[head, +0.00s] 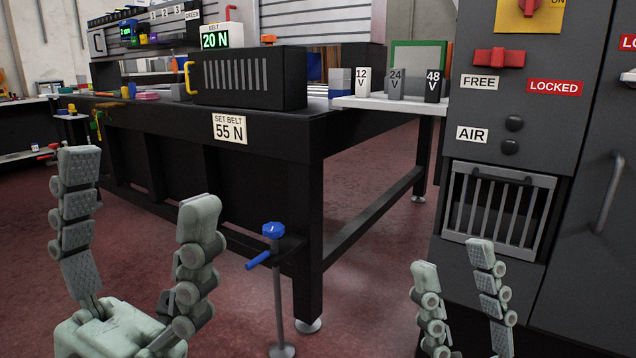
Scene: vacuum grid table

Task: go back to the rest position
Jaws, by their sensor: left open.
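My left gripper (140,215) is at the lower left of the head view. Its two grey-green fingers stand up and wide apart, with nothing between them. My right gripper (450,258) is at the lower right, in front of the dark cabinet. Its two fingers point up with a gap between their tips, and nothing shows between them. The lower part of the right gripper is cut off by the bottom edge. Neither gripper appears to touch the table or the cabinet.
A black table (270,140) with a "SET BELT 55 N" label (229,129) stands ahead. A blue-handled valve (273,231) on a stand is by its near leg. A dark cabinet (500,205) with a red switch (499,58) is on the right. Red floor (370,260) lies open between them.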

